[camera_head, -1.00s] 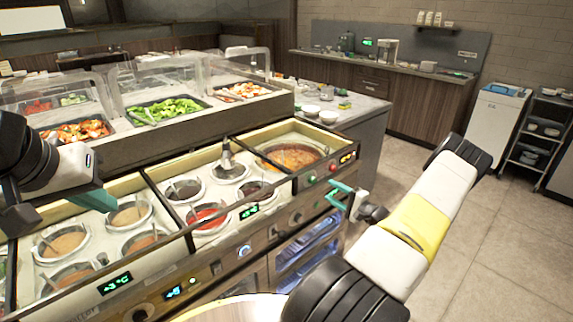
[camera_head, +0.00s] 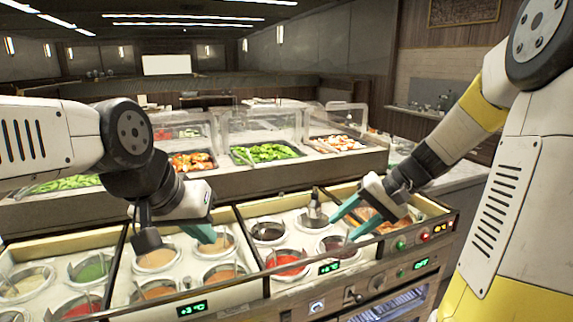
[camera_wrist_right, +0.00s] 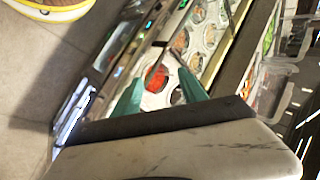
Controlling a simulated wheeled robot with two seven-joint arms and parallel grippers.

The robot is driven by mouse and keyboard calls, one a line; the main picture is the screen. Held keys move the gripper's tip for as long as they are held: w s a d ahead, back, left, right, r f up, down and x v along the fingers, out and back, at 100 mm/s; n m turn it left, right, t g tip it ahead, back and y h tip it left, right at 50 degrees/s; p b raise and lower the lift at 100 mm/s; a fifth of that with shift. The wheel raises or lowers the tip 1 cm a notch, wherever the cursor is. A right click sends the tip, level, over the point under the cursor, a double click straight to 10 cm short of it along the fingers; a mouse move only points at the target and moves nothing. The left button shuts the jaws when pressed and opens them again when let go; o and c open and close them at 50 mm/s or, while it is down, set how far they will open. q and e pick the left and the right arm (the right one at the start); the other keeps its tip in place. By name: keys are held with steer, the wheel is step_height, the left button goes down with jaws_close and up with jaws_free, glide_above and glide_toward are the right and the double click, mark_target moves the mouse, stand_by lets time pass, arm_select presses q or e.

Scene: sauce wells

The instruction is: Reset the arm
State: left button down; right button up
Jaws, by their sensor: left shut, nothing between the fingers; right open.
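My left gripper (camera_head: 203,233) has teal fingers and hangs over the sauce wells on the left part of the counter. It is shut and empty. My right gripper (camera_head: 350,224) is open, with its two teal fingers spread apart above the wells at the counter's right part. Nothing is between its fingers in the head view. In the right wrist view its fingers (camera_wrist_right: 165,95) frame the counter with the red sauce well (camera_wrist_right: 156,77) beyond them. The red sauce well (camera_head: 288,268) also shows in the head view, below and left of the right gripper.
The sauce counter's front panel (camera_head: 345,270) has displays, knobs and buttons. Pans of green peppers (camera_head: 264,153) and red-orange food (camera_head: 192,162) stand behind, under clear guards (camera_head: 272,122). Ladles stand in several wells. Open air lies above the counter between my arms.

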steer(key=s+r+n+t+h, duration=0.1)
steer(key=s+r+t+h, duration=0.1)
steer(key=s+r, duration=0.2)
steer(key=s+r+n+t+h, duration=0.1)
steer(key=s+r+n+h, duration=0.1)
steer(key=s, duration=0.8)
steer(key=shift+s+a+r+t+h, duration=0.3)
steer(key=shift+s+r+t+h, duration=0.1)
steer(key=shift+r+h, duration=0.4)
